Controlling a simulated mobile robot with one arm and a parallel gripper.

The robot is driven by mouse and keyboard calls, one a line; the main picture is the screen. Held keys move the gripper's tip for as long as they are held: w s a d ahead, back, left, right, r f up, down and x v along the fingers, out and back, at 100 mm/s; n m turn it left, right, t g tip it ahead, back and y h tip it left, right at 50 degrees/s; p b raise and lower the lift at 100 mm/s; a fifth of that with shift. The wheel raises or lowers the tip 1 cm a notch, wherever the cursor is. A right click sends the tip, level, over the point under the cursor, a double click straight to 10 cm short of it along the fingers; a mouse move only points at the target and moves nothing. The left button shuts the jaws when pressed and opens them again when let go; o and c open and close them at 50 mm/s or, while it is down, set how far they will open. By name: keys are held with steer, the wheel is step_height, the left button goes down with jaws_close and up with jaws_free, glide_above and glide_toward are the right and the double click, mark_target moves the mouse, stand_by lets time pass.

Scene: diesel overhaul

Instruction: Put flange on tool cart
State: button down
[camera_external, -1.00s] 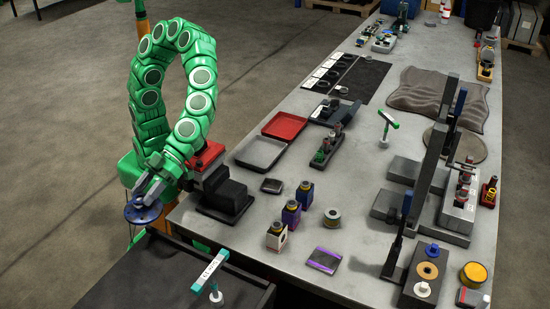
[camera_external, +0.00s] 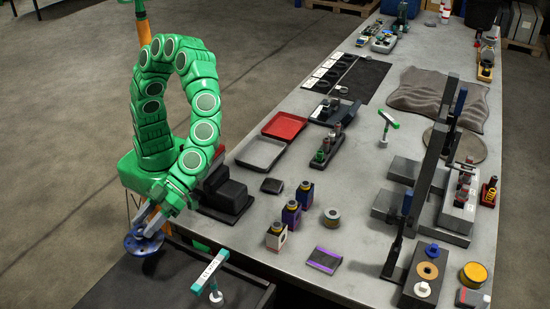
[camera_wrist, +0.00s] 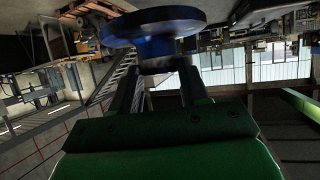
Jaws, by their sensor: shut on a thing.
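The blue flange (camera_external: 143,243) is a round disc with a raised hub. My gripper (camera_external: 150,227) is shut on it at the end of my green arm. In the wrist view the flange (camera_wrist: 155,24) sits between the two dark fingers (camera_wrist: 158,88), with its wide disc beyond the fingertips. The dark flat top of the tool cart (camera_external: 150,289) is at the bottom of the external view. The flange appears in front of the cart's back left edge. Its exact height above the cart cannot be told.
A teal and white T-shaped sign (camera_external: 211,270) stands on the cart's right part; the cart top left of it is clear. The long grey workbench (camera_external: 345,235) adjoins the cart. A black block (camera_external: 228,196) and several small bottles (camera_external: 291,213) stand near its edge.

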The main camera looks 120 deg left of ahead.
mark_target(153, 252)
steer(key=shift+w+d+f, duration=0.6)
steer(key=shift+f, duration=0.4)
steer(key=shift+w+d+f, duration=0.6)
steer(key=shift+f, duration=0.45)
steer(key=shift+w+d+f, duration=0.6)
steer(key=shift+f, duration=1.9)
steer(key=shift+f, duration=0.1)
steer(key=c, duration=0.6)
jaws_free()
steer(key=shift+o, duration=0.2)
steer(key=shift+w+a+r, duration=0.1)
steer(key=shift+a+r, duration=0.2)
steer(key=shift+a, duration=0.05)
steer(key=v, duration=1.1)
steer(key=shift+a, duration=0.15)
